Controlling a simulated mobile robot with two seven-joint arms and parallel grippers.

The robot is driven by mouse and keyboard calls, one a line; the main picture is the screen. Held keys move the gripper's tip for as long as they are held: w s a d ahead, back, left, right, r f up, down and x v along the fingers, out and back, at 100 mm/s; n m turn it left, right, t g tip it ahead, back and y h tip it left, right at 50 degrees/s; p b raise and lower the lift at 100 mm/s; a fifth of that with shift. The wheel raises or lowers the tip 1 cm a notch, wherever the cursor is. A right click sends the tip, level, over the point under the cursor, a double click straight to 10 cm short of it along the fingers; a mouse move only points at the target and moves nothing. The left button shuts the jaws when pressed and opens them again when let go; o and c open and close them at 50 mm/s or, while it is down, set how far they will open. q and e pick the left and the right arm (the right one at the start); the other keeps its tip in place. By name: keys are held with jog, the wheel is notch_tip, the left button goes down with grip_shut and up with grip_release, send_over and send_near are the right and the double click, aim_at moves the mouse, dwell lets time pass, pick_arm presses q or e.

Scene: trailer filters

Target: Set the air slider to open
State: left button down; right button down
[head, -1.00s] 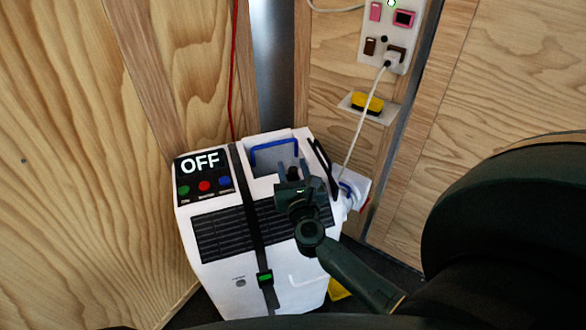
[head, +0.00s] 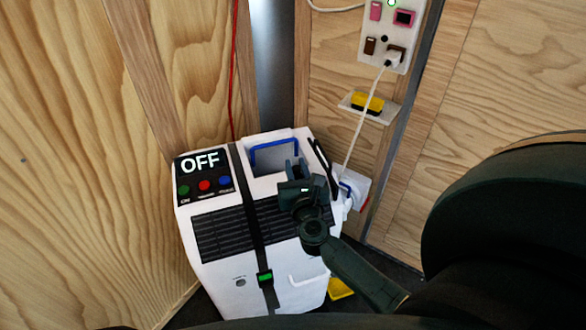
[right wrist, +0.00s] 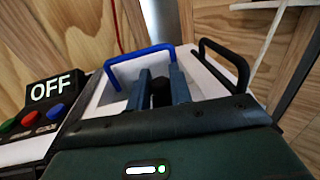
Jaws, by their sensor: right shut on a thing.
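The white machine (head: 290,285) stands in the corner, with an OFF display (head: 200,162) and green, red and blue buttons. My right gripper (head: 296,170) is over its top, in front of the blue handle (head: 273,146). In the right wrist view the two fingers (right wrist: 160,74) point toward the blue handle (right wrist: 130,60). A dark knob (right wrist: 160,92) sits between the fingers, which are shut on it. It may be the air slider; its track and markings are hidden by my gripper. My left gripper is not in view.
A black handle (head: 326,168) stands close to the right of my gripper. A white cable (head: 358,130) runs from the wall socket panel (head: 397,35) to the machine's right side. A black strap (head: 253,215) crosses the machine. A yellow block (head: 367,103) sits on a wall shelf.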

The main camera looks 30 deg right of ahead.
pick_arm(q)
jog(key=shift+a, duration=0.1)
pick_arm(e)
jog(key=shift+s+d, duration=0.15)
jog(key=shift+d, duration=0.45)
jog(key=shift+s+d, duration=0.15)
jog(key=shift+d, duration=0.45)
jog(key=c, duration=1.3)
grip_release()
jog(key=shift+c, duration=0.2)
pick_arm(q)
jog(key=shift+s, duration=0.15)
pick_arm(e)
jog(key=shift+s+a, duration=0.1)
jog(key=shift+s, duration=0.05)
jog(key=shift+s+a, duration=0.15)
jog(key=shift+s, duration=0.2)
pick_arm(q)
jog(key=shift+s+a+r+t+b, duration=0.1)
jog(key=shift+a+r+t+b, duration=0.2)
jog(key=shift+b, duration=0.55)
pick_arm(e)
jog(key=v, duration=1.2)
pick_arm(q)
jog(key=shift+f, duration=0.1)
